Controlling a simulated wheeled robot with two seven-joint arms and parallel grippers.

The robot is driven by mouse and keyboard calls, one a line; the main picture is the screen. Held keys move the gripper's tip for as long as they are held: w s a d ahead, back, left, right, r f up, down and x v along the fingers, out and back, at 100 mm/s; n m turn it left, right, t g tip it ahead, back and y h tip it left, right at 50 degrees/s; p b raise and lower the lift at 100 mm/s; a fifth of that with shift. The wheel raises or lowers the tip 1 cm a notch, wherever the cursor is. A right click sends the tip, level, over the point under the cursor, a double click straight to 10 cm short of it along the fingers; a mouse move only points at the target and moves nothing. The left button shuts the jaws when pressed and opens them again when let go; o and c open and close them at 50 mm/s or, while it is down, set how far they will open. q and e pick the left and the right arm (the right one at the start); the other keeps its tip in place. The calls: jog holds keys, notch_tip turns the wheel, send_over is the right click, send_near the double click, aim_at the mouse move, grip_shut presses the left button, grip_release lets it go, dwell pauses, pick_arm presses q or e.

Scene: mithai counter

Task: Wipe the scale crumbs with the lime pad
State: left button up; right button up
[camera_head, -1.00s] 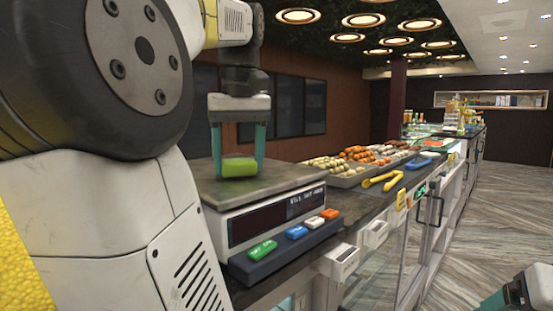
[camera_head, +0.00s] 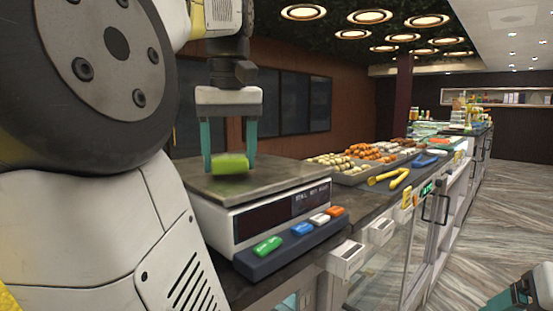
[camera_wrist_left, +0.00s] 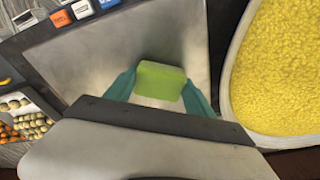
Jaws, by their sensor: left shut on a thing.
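The lime pad (camera_head: 230,163) is a small green block between the teal fingers of my left gripper (camera_head: 228,171), which is shut on it. It is over the grey metal pan of the scale (camera_head: 285,175), slightly tilted; I cannot tell whether it touches the pan. In the left wrist view the pad (camera_wrist_left: 160,80) sits between both fingertips (camera_wrist_left: 160,92) with the bare pan (camera_wrist_left: 110,60) around it. I cannot make out any crumbs on the pan. My right gripper (camera_head: 508,301) is partly in view at the bottom right, away from the counter, its jaws unclear.
The scale's front has green, blue, white and orange buttons (camera_head: 302,229). Yellow tongs (camera_head: 388,178) and sweet trays (camera_head: 350,174) lie farther along the counter. A bowl of yellow grains (camera_wrist_left: 275,70) stands beside the scale in the left wrist view. The aisle floor at right is clear.

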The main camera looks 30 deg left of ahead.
pick_arm(q)
jog(key=shift+r, duration=2.65)
jog(key=shift+r, duration=0.1)
jog(key=shift+r, duration=1.4)
